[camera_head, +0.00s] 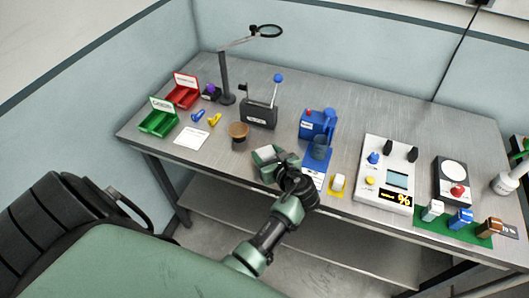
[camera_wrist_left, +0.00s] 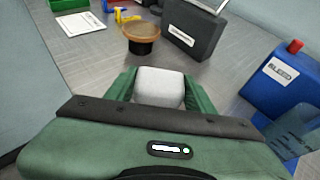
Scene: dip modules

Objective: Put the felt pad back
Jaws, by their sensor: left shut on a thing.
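My left gripper (camera_head: 268,155) is over the front part of the table, below and right of the round brown-topped pot (camera_head: 239,130). In the left wrist view its two green fingers (camera_wrist_left: 160,92) are shut on a pale grey-white rounded block (camera_wrist_left: 160,87), which appears to be the felt pad. The pad's lower part is hidden behind the gripper body. A small white block (camera_head: 338,182) on a yellow mat stands right of the gripper. My right gripper is not in view.
A black box (camera_head: 258,115) and a blue container (camera_head: 317,124) stand behind the gripper. Green (camera_head: 158,122) and red (camera_head: 182,96) bins are at the left. A white panel (camera_head: 385,177) is at the right. Bare table shows left of the gripper.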

